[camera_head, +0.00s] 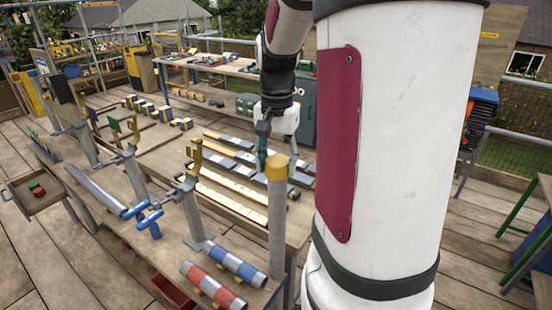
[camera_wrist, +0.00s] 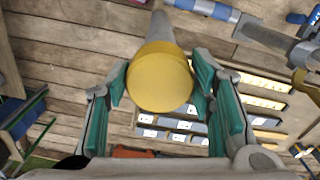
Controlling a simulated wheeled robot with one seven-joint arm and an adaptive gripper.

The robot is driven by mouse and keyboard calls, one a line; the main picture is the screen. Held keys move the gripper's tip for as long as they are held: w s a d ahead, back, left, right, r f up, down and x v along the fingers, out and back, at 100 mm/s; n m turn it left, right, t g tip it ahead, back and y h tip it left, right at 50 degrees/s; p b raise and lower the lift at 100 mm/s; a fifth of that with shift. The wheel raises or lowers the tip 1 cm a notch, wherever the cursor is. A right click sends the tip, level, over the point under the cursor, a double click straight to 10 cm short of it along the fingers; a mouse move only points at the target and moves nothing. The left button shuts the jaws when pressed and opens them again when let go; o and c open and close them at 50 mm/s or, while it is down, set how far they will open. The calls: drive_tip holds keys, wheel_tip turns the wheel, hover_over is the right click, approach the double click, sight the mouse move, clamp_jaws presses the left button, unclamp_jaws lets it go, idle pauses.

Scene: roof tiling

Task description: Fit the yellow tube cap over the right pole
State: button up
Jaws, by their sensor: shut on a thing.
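The yellow tube cap (camera_head: 277,167) is at the top of the tall grey right pole (camera_head: 277,225) in the head view. In the wrist view the round yellow cap (camera_wrist: 160,82) is between my teal finger pads, and the grey pole (camera_wrist: 160,32) runs away behind it. My gripper (camera_head: 277,157) comes from above, with one finger on each side of the cap, and is shut on it. The cap looks in line with the pole and covers its top end in both views. How far down it sits is hidden.
Other grey poles with yellow hooks (camera_head: 192,210) stand to the left on the wooden bench. Red and blue tubes (camera_head: 213,287) lie near the pole's foot. Strips with pale tiles (camera_head: 230,205) lie behind. Wooden decking is open at the left.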

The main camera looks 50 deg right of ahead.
drive_tip(key=shift+f, duration=0.1)
drive_tip(key=o, duration=0.9)
drive_tip(key=shift+o, duration=0.2)
wheel_tip(320, 180, up, 12)
drive_tip(key=s+a+f+n+t, duration=0.1)
drive_tip(key=s+a+n+t, duration=0.1)
drive_tip(key=s+a+n, duration=0.2)
drive_tip(key=s+a+f+n+t, duration=0.2)
drive_tip(key=a+n, duration=0.7)
drive_tip(key=a, duration=1)
drive_tip(key=shift+s+n+t, duration=0.4)
drive_tip(key=shift+s+t, duration=0.4)
drive_tip(key=shift+s, duration=0.15)
drive_tip(key=shift+a, duration=0.1)
